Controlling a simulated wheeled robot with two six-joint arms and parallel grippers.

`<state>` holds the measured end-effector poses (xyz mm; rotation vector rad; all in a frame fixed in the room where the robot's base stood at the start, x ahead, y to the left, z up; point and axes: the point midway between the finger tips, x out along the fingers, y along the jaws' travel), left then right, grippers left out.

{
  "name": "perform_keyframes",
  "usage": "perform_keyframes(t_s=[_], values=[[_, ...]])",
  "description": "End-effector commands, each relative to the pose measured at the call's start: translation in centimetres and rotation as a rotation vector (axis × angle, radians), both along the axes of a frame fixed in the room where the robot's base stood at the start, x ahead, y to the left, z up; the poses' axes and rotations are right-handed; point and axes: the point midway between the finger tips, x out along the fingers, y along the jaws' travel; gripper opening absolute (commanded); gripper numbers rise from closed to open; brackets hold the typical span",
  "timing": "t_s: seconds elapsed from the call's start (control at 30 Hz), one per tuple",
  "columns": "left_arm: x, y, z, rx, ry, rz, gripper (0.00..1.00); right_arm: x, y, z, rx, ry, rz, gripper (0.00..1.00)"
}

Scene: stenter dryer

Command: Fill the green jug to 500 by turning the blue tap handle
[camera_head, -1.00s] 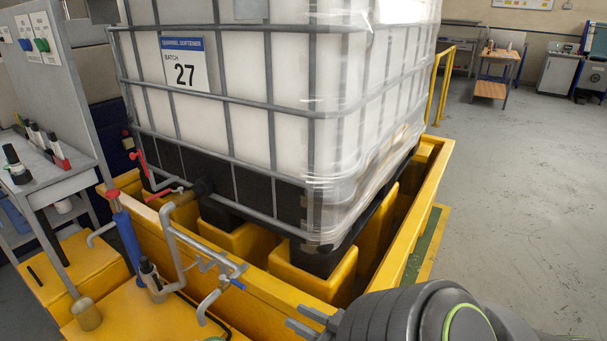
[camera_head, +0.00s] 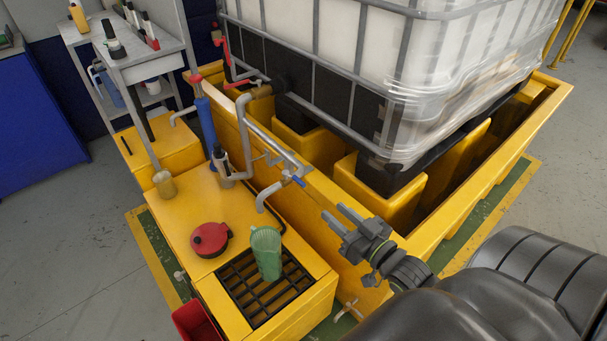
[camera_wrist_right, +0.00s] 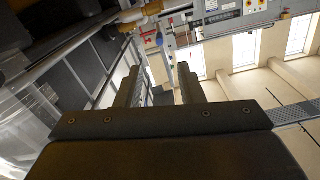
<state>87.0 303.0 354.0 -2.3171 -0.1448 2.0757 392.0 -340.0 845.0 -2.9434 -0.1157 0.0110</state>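The green jug (camera_head: 266,253) stands upright on the black grate (camera_head: 250,284) at the front of the yellow cabinet. The blue tap handle (camera_head: 298,181) sits on the grey pipe, whose spout (camera_head: 265,197) hangs above the jug. The jug's scale and contents are too small to read. My right gripper (camera_head: 333,218) is right of the tap and jug in the head view, apart from both. Its two fingers are apart with nothing between them; they also show spread in the right wrist view (camera_wrist_right: 160,85). My left gripper is not in view.
A red lid-like object (camera_head: 210,239) lies on the yellow cabinet top (camera_head: 185,215), left of the jug. The caged white tank (camera_head: 400,50) stands behind in a yellow bund (camera_head: 420,232). A blue pump-like cylinder (camera_head: 205,122) and a grey cart (camera_head: 145,65) stand at left.

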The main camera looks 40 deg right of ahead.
Motion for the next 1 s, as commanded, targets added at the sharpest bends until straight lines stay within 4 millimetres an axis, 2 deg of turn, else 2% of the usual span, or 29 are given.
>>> perform_keyframes(t_s=[0.1,0.6,0.8,1.0], values=[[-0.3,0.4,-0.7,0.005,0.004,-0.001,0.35,2.3,0.2,-0.1,0.0,-0.005,0.001,0.35],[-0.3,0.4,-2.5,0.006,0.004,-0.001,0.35,11.3,0.9,0.0,0.0,-0.004,-0.001,0.35],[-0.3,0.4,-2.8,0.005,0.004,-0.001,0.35,13.9,1.1,0.0,0.0,-0.002,0.0,0.35],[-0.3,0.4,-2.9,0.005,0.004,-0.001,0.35,15.0,1.2,0.0,0.0,0.0,-0.001,0.35]])
